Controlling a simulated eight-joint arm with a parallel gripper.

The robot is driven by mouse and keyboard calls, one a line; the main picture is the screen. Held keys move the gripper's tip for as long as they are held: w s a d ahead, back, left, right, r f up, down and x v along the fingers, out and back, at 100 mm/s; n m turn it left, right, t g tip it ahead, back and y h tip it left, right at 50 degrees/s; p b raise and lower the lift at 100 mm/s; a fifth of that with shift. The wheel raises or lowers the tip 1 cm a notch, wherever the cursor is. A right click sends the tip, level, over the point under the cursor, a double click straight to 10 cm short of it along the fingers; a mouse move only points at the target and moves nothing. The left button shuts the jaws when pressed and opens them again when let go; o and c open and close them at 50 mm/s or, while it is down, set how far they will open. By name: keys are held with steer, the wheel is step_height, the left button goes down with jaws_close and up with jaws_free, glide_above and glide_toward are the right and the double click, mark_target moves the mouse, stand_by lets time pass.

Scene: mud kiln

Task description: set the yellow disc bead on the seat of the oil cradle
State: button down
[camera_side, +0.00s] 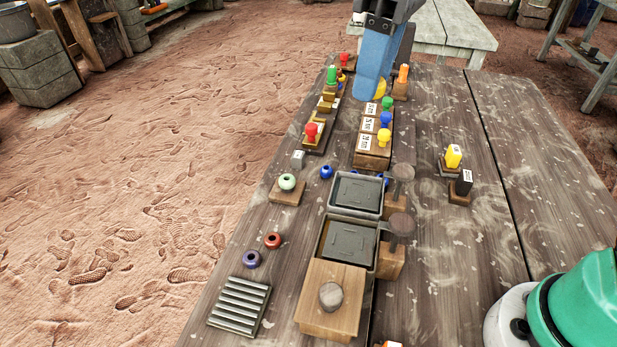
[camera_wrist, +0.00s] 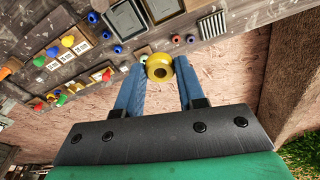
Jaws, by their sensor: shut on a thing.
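The yellow disc bead (camera_wrist: 159,66) is between the tips of my blue fingers in the wrist view, its hole facing the camera. My gripper (camera_wrist: 160,75) is shut on it. In the side view my gripper (camera_side: 372,92) is at the top centre, near the far end of the table, and the bead's yellow edge (camera_side: 380,88) shows beside the finger. I cannot tell which stand is the oil cradle. One small wooden stand (camera_side: 287,198) at the table's left edge bears a pale green bead (camera_side: 287,182), and the bead also shows in the wrist view (camera_wrist: 143,59).
Knobbed wooden blocks (camera_side: 372,152) stand below my gripper. Two grey trays (camera_side: 357,192) and a wooden box (camera_side: 328,312) with a grey stone are nearer. The table's right part (camera_side: 500,215) is mostly clear.

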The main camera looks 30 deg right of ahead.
mark_target(348, 241)
steer(key=shift+n, duration=0.3)
steer(key=f, duration=1.3)
steer(key=s+f, duration=0.1)
steer(key=f, duration=0.6)
steer(key=shift+a+f, duration=0.3)
steer(key=shift+f, duration=0.05)
steer(key=shift+f, duration=0.15)
steer(key=c, duration=0.5)
jaws_free()
step_height(348, 241, up, 12)
steer(key=s+d, duration=0.1)
steer(key=w+d+f+m+t, duration=0.1)
steer(key=d+m+t, duration=0.1)
steer(key=d, duration=0.2)
steer(key=w+d+f+m+t, duration=0.1)
steer(key=d+m+t, duration=0.1)
steer(key=d, duration=0.2)
steer(key=w+d+f+m+t, duration=0.1)
steer(key=d+f+m+t, duration=0.1)
steer(key=d, duration=0.2)
steer(key=shift+w+d+f+m+h, duration=0.1)
steer(key=shift+w+d+m+h, duration=0.05)
steer(key=shift+d+m+h, duration=0.2)
